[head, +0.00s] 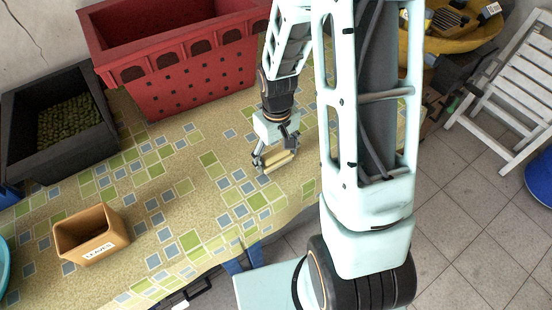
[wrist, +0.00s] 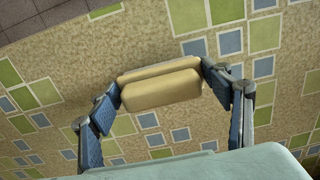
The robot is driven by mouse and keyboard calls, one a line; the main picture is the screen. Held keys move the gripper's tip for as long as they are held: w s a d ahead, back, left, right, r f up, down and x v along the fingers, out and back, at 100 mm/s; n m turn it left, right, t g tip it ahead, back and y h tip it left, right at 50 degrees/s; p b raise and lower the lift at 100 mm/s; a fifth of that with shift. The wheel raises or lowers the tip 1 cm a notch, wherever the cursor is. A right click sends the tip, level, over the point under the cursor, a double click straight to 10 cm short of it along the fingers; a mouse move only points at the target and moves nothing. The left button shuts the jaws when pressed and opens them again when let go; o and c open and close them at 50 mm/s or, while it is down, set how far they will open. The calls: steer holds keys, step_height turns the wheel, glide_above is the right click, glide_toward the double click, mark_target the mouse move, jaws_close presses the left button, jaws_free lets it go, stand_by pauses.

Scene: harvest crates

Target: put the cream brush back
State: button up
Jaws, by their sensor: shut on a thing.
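The cream brush (wrist: 160,88) is a pale block with a lengthwise groove, seen between my fingers in the wrist view. In the head view the cream brush (head: 277,161) shows at the end of my arm, over the patterned table. My gripper (wrist: 161,87) is shut on it, one fingertip at each short end. In the head view my gripper (head: 275,158) points down at the table, right of its middle. I cannot tell whether the brush touches the tabletop.
A red crate (head: 190,85) stands at the back of the table (head: 165,200). A dark crate (head: 85,155) with green produce is at the left. A tan box labelled LEAVES (head: 92,250) sits at the front left. The table middle is clear.

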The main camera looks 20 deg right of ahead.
mark_target(276, 153)
steer(key=shift+f+b, duration=0.35)
steer(key=shift+f, duration=0.6)
steer(key=shift+s, duration=0.1)
steer(key=shift+f, duration=0.15)
steer(key=o, duration=1.2)
step_height(276, 153, up, 12)
steer(key=shift+r+p, duration=0.2)
steer(key=shift+p, duration=0.35)
